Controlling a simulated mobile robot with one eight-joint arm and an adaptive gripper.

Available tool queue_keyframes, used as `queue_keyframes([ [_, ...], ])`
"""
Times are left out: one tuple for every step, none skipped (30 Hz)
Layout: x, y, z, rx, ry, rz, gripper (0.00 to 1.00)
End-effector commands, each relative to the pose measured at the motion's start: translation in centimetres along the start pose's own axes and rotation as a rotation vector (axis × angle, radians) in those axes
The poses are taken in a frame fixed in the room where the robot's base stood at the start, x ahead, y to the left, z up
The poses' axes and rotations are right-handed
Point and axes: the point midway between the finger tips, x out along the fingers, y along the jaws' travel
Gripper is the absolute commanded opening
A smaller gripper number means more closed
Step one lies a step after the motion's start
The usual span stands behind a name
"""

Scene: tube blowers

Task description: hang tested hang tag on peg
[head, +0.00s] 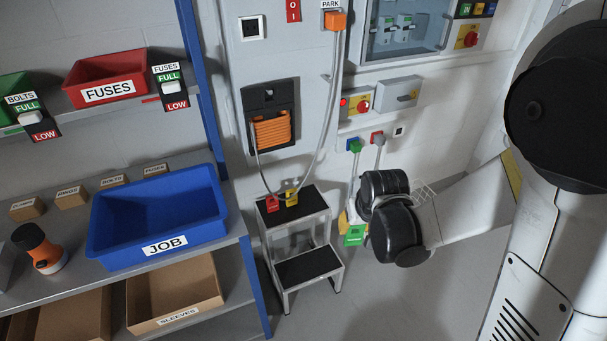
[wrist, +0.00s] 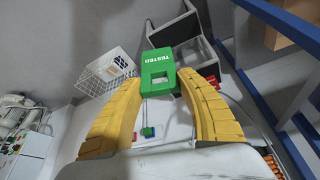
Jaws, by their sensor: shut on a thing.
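The green hang tag (wrist: 158,58) reads TESTED and has a square opening. In the wrist view it is between the yellow fingertips of my gripper (wrist: 161,84), which is shut on it. In the head view the tag (head: 354,236) is below my gripper (head: 350,220), whose fingers are mostly hidden behind the dark wrist parts. On the wall above are a green-based peg (head: 354,146) and a red-based peg (head: 377,138), both apart from the tag. Small green and red-blue parts (wrist: 148,132) show beyond the fingers in the wrist view.
A step stool (head: 302,270) with a red and a yellow tag on top stands left of my gripper. A grey cable hangs from the PARK holder (head: 335,20). The shelf with the blue JOB bin (head: 158,215) is at left. A white wire basket (wrist: 106,72) is nearby.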

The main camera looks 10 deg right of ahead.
Motion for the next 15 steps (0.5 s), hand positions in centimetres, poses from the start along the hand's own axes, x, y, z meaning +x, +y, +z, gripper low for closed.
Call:
queue_keyframes([
  [1.0,0.0,-1.1,-0.007,0.000,-0.004,0.22],
  [1.7,-0.1,-1.9,-0.014,-0.001,-0.007,0.22],
  [2.8,-0.1,-2.9,-0.026,-0.001,-0.011,0.22],
  [3.7,-0.1,-3.8,-0.034,-0.002,-0.015,0.23],
  [4.7,-0.1,-4.7,-0.045,-0.002,-0.018,0.23],
  [6.2,-0.2,-5.8,-0.058,-0.003,-0.024,0.23],
  [7.3,-0.2,-6.6,-0.068,-0.003,-0.028,0.23],
  [8.4,-0.2,-7.4,-0.078,-0.004,-0.033,0.23],
  [10.0,-0.3,-8.3,-0.092,-0.004,-0.039,0.23],
  [11.2,-0.3,-9.0,-0.103,-0.004,-0.043,0.23],
  [12.3,-0.3,-9.7,-0.113,-0.004,-0.047,0.23],
  [14.0,-0.3,-10.4,-0.127,-0.004,-0.052,0.23],
  [15.2,-0.4,-10.9,-0.137,-0.004,-0.057,0.23],
  [16.5,-0.4,-11.4,-0.148,-0.004,-0.062,0.23],
  [18.2,-0.4,-12.0,-0.161,-0.004,-0.067,0.23],
])
